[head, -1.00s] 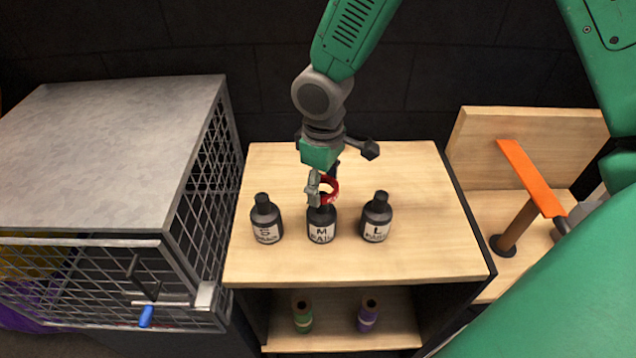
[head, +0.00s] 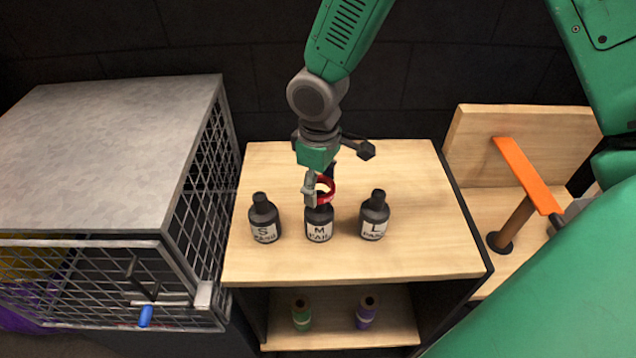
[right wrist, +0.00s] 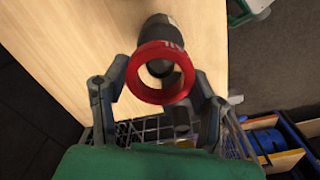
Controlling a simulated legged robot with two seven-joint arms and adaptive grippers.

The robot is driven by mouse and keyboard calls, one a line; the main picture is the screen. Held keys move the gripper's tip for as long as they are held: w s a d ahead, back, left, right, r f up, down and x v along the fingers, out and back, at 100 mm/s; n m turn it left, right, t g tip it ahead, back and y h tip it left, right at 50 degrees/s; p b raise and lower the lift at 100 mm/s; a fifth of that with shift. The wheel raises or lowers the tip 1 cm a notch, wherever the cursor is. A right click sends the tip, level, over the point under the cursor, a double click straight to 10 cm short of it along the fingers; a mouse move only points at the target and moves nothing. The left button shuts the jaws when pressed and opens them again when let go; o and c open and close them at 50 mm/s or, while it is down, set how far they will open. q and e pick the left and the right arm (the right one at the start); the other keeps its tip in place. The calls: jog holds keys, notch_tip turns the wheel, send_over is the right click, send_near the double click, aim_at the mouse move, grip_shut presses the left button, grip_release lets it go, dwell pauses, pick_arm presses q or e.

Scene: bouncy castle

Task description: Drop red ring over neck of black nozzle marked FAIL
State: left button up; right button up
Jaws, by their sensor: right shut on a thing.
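My right gripper (head: 318,186) is shut on the red ring (head: 327,190), with the ring between its fingers. The black nozzle marked M FAIL (head: 319,224) stands upright on the wooden top, in the middle of three black nozzles. The ring is at the neck end of this nozzle; the gripper and ring partly hide its neck in the head view. In the right wrist view, the dark nozzle (right wrist: 158,32) shows behind the ring (right wrist: 137,84), and its tip shows through the opening. I cannot tell whether the ring is around the neck. My left gripper is not in view.
The S nozzle (head: 264,220) stands to the left and the L nozzle (head: 374,216) to the right, both close by. Green (head: 301,314) and purple (head: 366,313) items stand on the lower shelf. A wire cage (head: 205,190) is at left. The wooden top is clear at right.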

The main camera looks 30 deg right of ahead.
aim_at(321, 194)
jog(key=shift+a+f, duration=0.45)
jog(key=shift+f, duration=0.15)
jog(key=shift+c, duration=0.8)
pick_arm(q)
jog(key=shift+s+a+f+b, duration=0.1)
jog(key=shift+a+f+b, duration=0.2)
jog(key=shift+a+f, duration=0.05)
pick_arm(e)
jog(key=shift+s+d+f, duration=0.15)
jog(key=shift+d+f, duration=0.05)
jog(key=shift+d, duration=0.05)
jog(key=shift+c, duration=1.4)
jog(key=shift+f, duration=0.1)
jog(key=shift+d+f, duration=0.1)
jog(key=shift+f, duration=0.2)
jog(key=shift+d+f+y, duration=0.25)
jog(key=shift+y, duration=0.05)
jog(key=shift+d+f, duration=0.2)
jog(key=shift+d, duration=0.05)
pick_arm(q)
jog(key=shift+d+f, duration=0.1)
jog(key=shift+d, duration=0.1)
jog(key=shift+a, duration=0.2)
pick_arm(e)
jog(key=shift+a, duration=0.25)
